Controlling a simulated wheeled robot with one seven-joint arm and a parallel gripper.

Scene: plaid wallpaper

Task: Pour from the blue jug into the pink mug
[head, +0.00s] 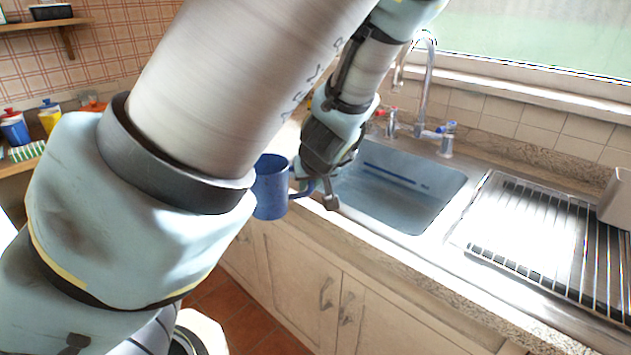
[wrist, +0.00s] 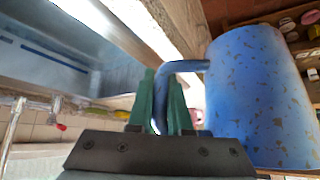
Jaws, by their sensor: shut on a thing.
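The blue jug (head: 270,187) hangs in the air by the front of the counter, roughly upright in the head view. My gripper (head: 316,193) is shut on its handle, to the right of the jug's body. In the wrist view the green fingers of my gripper (wrist: 160,102) close around the handle, and the speckled body of the blue jug (wrist: 260,95) fills the right side. The jug's left edge is partly covered by my arm in the head view. I cannot make out the pink mug in either view; my arm hides much of the counter.
A sink (head: 400,190) with a tall tap (head: 428,90) lies right of my gripper. A wire drying rack (head: 550,240) is farther right. Blue and yellow canisters (head: 15,130) stand at far left. Cabinet doors (head: 300,285) are below the counter edge.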

